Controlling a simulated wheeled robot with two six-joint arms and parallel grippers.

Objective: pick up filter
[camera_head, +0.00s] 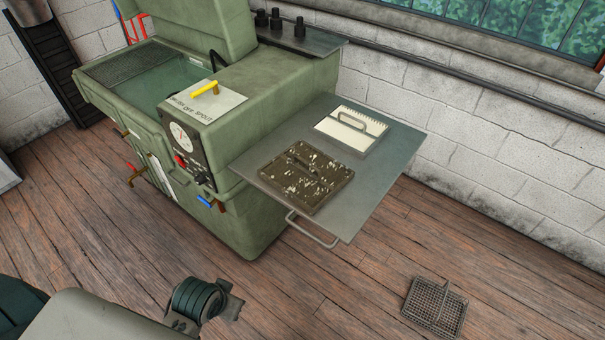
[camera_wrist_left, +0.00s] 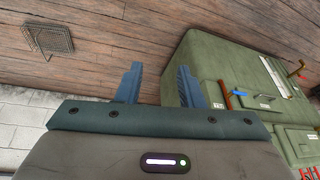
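A white pleated filter (camera_head: 351,127) with a handle lies at the back of the grey side shelf (camera_head: 375,175) in the head view. My left arm is at the bottom left of the head view, below and apart from the shelf. In the left wrist view my left gripper (camera_wrist_left: 159,86) has its two blue fingers spread, with nothing between them. Neither shelf filter can be made out in that view. My right gripper is not in view.
The green parts washer (camera_head: 265,110) stands left of the shelf, and also in the wrist view (camera_wrist_left: 225,65). A wire mesh basket (camera_head: 435,307) lies on the wooden floor at right. A shelf handle (camera_head: 313,230) sticks out in front. Open floor lies before the shelf.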

